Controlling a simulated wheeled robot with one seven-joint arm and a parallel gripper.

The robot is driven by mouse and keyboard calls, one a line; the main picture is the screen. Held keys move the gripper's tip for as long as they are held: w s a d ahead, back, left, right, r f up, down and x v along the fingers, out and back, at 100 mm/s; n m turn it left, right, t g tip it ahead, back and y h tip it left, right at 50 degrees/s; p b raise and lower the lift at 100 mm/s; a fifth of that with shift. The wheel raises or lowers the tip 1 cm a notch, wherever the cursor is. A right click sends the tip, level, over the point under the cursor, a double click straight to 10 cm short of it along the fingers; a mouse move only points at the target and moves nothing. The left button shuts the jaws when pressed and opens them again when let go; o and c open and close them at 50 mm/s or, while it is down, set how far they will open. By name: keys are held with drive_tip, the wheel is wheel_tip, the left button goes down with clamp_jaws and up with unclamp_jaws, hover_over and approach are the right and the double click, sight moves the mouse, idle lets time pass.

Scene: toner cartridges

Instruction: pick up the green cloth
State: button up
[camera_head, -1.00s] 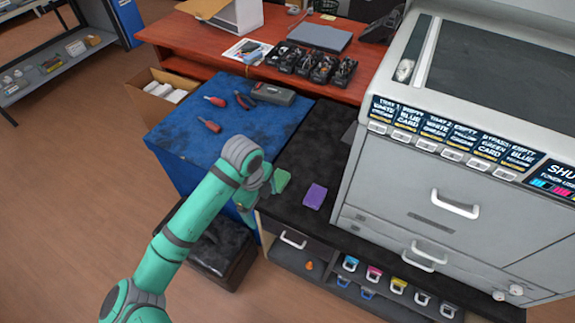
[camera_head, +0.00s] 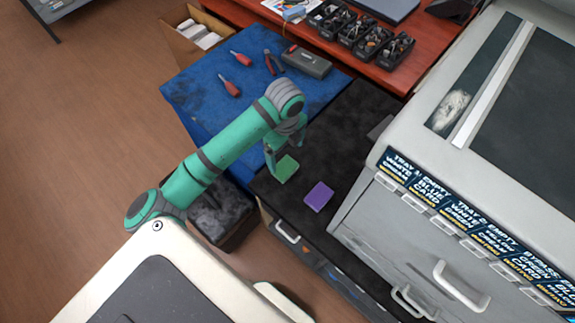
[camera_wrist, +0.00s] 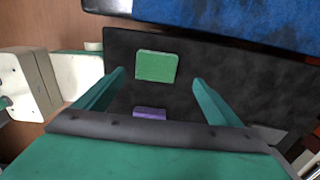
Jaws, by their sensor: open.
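The green cloth (camera_head: 286,168) is a small folded pad lying flat on the black countertop. In the wrist view the green cloth (camera_wrist: 156,66) lies ahead of my fingertips, between their lines and nearer the left finger. My gripper (camera_head: 272,162) is open and empty, just left of the cloth in the head view. In the wrist view my gripper (camera_wrist: 157,78) shows both fingers spread apart. Whether a finger touches the cloth or hovers above it I cannot tell.
A purple pad (camera_head: 319,197) lies near the cloth; it shows partly in the wrist view (camera_wrist: 150,113). The grey printer (camera_head: 400,225) stands to the right. A blue-covered table (camera_head: 200,92) with tools is behind. The black countertop (camera_head: 345,130) is bare behind the pads.

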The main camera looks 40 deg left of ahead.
sight(285, 167)
wheel_tip(285, 167, down, 2)
drive_tip(key=shift+f, duration=0.2)
drive_tip(key=shift+s+d+f, duration=0.1)
drive_tip(key=shift+s+f, duration=0.1)
drive_tip(key=shift+f, duration=1.1)
drive_tip(key=shift+s+f, duration=0.2)
drive_tip(key=shift+f, duration=1.1)
drive_tip(key=c, duration=1.1)
